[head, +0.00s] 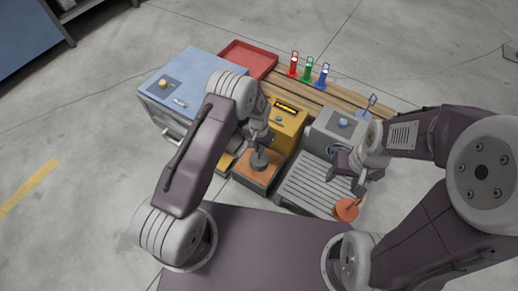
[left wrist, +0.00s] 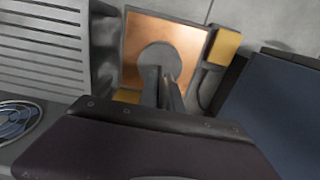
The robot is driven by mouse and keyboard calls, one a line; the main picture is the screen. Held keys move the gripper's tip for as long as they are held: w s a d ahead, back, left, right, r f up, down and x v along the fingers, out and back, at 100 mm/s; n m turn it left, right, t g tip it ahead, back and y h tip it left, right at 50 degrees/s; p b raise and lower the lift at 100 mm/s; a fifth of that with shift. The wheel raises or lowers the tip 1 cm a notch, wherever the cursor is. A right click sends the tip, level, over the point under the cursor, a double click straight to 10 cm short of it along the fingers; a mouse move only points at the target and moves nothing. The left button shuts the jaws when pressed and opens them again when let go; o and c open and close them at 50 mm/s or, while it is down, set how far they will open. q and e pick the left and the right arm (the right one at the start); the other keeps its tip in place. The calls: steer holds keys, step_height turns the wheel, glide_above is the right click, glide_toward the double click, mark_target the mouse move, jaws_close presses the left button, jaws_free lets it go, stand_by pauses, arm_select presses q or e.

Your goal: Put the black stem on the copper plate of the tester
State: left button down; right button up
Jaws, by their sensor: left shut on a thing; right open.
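The yellow tester (head: 284,122) stands at the middle of the bench, with its copper plate (head: 272,171) in front. The copper plate also fills the top middle of the left wrist view (left wrist: 190,38). The black stem (head: 259,160) has a round dark base, which shows over the copper plate in the left wrist view (left wrist: 155,57). My left gripper (head: 261,146) is shut on the stem from above; I cannot tell whether the base touches the plate. My right gripper (head: 357,182) is open, over the slatted grey tray.
The slatted grey tray (head: 310,187) lies right of the plate, with an orange-red round piece (head: 346,210) at its corner. Behind stand a blue box (head: 194,70), a red tray (head: 249,58), a grey machine (head: 340,128) and red, green and blue stems (head: 308,70) on a wooden rack.

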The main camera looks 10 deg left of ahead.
arm_select(q)
steer(key=c, duration=1.5)
jaws_free()
steer(key=shift+f, duration=0.1)
step_height(320, 180, up, 12)
steer(key=p, duration=0.7)
steer(key=shift+r, duration=0.2)
